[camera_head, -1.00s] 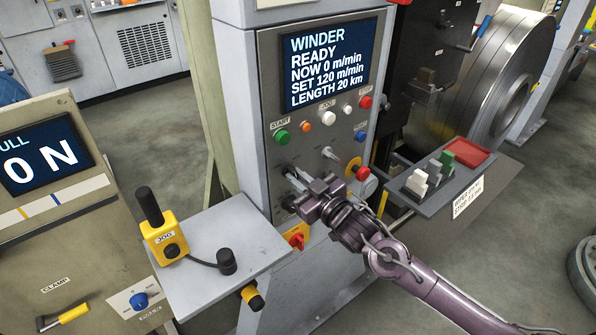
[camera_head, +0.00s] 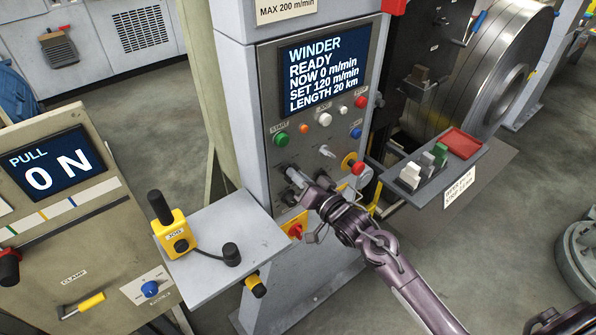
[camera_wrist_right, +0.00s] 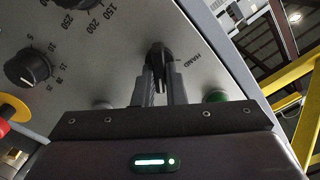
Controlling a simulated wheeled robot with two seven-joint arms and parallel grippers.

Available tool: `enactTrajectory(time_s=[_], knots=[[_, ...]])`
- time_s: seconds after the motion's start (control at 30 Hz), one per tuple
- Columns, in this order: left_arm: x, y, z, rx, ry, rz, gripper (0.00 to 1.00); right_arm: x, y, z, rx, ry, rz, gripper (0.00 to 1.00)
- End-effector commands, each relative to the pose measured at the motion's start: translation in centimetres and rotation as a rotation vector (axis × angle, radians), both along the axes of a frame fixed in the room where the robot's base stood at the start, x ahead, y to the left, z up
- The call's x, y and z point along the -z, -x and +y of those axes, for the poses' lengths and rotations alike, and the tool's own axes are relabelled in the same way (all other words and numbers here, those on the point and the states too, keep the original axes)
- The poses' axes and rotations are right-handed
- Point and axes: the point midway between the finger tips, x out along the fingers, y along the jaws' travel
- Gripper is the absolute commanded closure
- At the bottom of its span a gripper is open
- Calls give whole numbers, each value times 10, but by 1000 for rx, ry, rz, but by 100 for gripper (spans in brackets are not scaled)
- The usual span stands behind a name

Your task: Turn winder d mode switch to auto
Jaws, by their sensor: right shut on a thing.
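The winder panel (camera_head: 262,100) faces me, with a screen reading WINDER READY. My right gripper (camera_head: 294,176) reaches the lower part of this panel. In the right wrist view, the right gripper (camera_wrist_right: 161,88) is shut on a black rotary switch knob (camera_wrist_right: 160,54), one finger on each side. The word HAND is printed to the right of the knob. No AUTO label is readable, and the knob's exact pointing is hard to tell. In the head view the gripper hides the knob.
In the wrist view, a scaled black dial (camera_wrist_right: 27,68) lies left of the held knob. A red emergency button (camera_head: 357,168) and a red-yellow switch (camera_head: 296,231) are close to my right gripper. A yellow jog box (camera_head: 172,236) stands on a grey shelf (camera_head: 214,281). A small tray (camera_head: 405,202) juts out at right.

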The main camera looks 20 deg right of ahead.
Motion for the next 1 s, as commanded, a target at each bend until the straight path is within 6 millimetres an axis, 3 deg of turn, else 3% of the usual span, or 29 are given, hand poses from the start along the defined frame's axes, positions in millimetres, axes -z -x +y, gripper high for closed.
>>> enactTrajectory(time_s=[0.3, 0.83, 0.87, 1.0], knots=[[-9, 0, 0, 0, 0, 0, 100, 0, 0, 0, 0, -108, 41, 100], [-10, 0, 0, 1, 0, 0, 100, 1, 0, -1, 0, -127, 48, 100], [-10, 0, 0, 1, 0, 0, 100, 1, 0, -1, 0, -127, 48, 87], [-10, 0, 0, 1, 0, 0, 100, 1, 0, -1, 1, -127, 47, 68]])
